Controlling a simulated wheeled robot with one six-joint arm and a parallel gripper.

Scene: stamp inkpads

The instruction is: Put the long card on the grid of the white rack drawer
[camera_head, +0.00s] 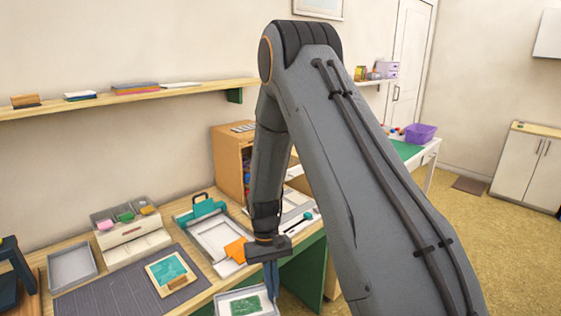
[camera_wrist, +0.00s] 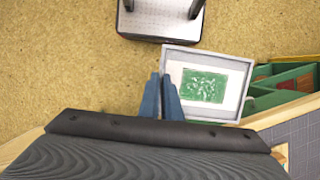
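A white tray-like drawer (camera_wrist: 235,64) sticks out beside the table front in the wrist view. It also shows at the bottom of the head view (camera_head: 228,296). A pale card with a green printed patch (camera_wrist: 204,86) lies flat inside it, and any grid beneath is covered. I cannot tell for sure that this is the long card. My gripper (camera_head: 272,292) points down at the drawer's side. In the wrist view its blue fingertips (camera_wrist: 161,76) are close together just left of the drawer. I see nothing between them, and I cannot tell whether a narrow gap remains.
An orange card (camera_head: 237,250) lies by a grey-white tray (camera_head: 208,241) on the table. A framed teal piece (camera_head: 169,272) rests on the dark mat (camera_head: 110,297). Green compartments (camera_wrist: 290,82) stand right of the drawer. Bare floor (camera_wrist: 60,60) lies to the left.

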